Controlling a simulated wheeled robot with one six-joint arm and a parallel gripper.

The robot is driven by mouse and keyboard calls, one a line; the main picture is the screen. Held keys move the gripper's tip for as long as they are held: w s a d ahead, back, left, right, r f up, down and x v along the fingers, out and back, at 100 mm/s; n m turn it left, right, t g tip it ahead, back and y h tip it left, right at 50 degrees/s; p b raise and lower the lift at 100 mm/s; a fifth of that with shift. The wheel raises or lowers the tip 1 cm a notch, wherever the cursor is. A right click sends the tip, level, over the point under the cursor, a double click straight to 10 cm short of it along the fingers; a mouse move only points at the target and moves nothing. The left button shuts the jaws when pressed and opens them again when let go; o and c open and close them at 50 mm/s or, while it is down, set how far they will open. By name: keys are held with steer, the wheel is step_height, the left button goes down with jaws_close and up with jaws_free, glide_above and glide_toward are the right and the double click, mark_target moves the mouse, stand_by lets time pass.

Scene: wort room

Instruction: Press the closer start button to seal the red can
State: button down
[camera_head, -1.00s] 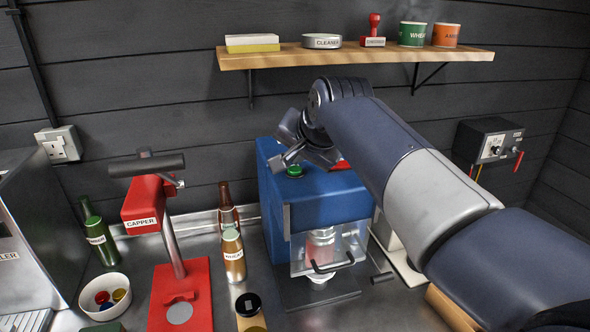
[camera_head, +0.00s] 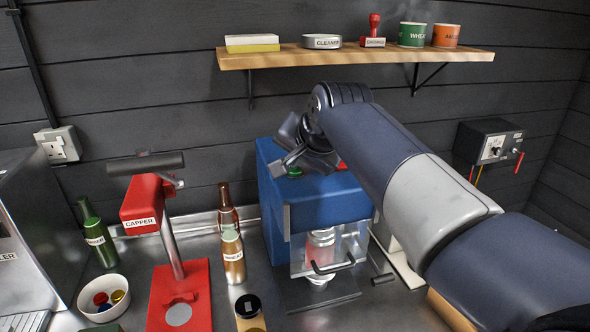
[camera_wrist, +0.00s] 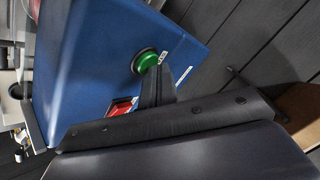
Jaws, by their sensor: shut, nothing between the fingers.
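The closer (camera_head: 320,203) is a blue machine on the counter, also seen close up in the wrist view (camera_wrist: 85,60). Its green button (camera_wrist: 147,62) is on the top panel, beside a red switch (camera_wrist: 122,107); the green button is partly covered in the head view (camera_head: 295,171). The red can (camera_head: 320,248) stands inside the closer, behind a clear guard with a dark handle (camera_head: 333,265). My gripper (camera_wrist: 153,76) is shut and empty, its tips at the green button's edge. Whether they touch it I cannot tell. In the head view my gripper (camera_head: 289,164) is above the closer.
A red capper (camera_head: 143,205) and bottles (camera_head: 232,255) stand left of the closer. A white bowl of caps (camera_head: 104,313) is at front left. A wooden shelf (camera_head: 350,55) with tins and a stamp is above. A dark wall box (camera_head: 488,142) hangs at right.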

mark_target(297, 173)
steer(key=shift+f, duration=0.1)
stand_by(0.3)
steer(key=shift+r+p, duration=0.75)
steer(key=shift+r, duration=0.15)
step_height(297, 173, up, 5)
steer(key=p, duration=0.4)
stand_by(0.5)
